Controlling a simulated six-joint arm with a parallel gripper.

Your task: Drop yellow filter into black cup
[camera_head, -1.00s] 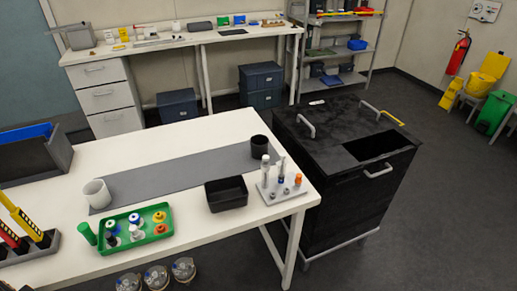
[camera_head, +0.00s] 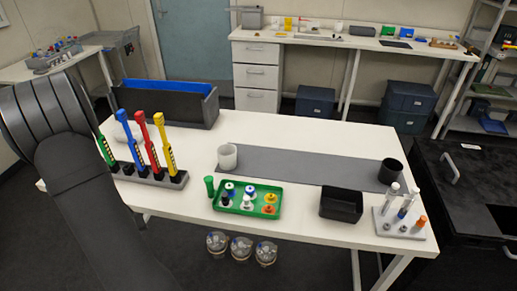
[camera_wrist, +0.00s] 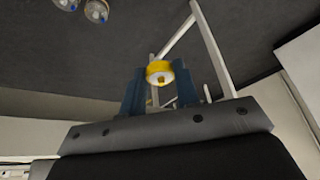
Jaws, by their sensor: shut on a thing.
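The yellow filter (camera_wrist: 159,70) is a small round piece with a darker yellow centre, held between the blue fingers of my gripper (camera_wrist: 160,88) in the wrist view. The gripper is shut on it, with dark floor and pale table legs behind. The black cup (camera_head: 390,171) stands upright at the right end of the grey mat (camera_head: 305,167) in the head view. The filter is well apart from the cup. In the head view my arm comes in at the left, and its gripper is out of sight.
The green tray (camera_head: 228,208) holds several filters. A white cup (camera_head: 227,157), black bin (camera_head: 341,204), tube rack (camera_head: 399,225) and pipette stand (camera_head: 150,175) are on the table. Round flasks (camera_head: 240,248) sit below its front edge. The mat's middle is clear.

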